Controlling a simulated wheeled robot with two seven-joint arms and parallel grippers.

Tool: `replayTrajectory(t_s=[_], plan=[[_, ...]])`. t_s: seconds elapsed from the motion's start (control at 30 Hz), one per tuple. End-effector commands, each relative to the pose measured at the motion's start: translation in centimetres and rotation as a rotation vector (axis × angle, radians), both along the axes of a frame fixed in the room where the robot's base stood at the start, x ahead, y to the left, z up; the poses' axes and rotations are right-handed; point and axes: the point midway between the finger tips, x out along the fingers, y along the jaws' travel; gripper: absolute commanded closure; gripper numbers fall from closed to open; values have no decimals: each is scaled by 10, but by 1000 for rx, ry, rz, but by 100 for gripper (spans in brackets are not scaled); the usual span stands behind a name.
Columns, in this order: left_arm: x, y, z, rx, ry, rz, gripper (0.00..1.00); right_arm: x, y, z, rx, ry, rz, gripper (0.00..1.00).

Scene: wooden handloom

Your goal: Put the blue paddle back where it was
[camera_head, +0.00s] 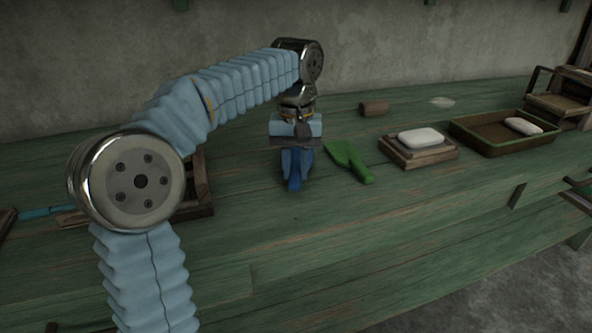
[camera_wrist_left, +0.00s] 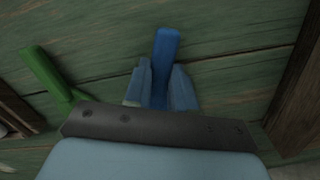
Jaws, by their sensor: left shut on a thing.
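The blue paddle (camera_head: 294,183) is under my left gripper (camera_head: 297,162), over the middle of the green bench. My left gripper is shut on it. In the left wrist view the paddle's blue handle (camera_wrist_left: 166,45) sticks out between the two pale blue fingers (camera_wrist_left: 160,88); the rest of it is hidden by the gripper. I cannot tell whether the paddle touches the bench. My right gripper is not in view.
A green paddle (camera_head: 349,160) lies just right of the blue one. Further right are a white soap on a wooden block (camera_head: 419,155) and a tray (camera_head: 503,133) with another soap. A wooden frame (camera_head: 203,185) stands left, partly behind my arm. The bench front is clear.

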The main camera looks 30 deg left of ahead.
Motion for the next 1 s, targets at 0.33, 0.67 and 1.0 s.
replayTrajectory(t_s=[0.33,0.67,1.0], plan=[[0,0,-6,0,-2,0,100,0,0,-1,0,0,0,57],[0,-1,-8,0,-1,0,50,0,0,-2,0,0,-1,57],[1,0,7,0,-4,0,50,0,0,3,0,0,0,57]])
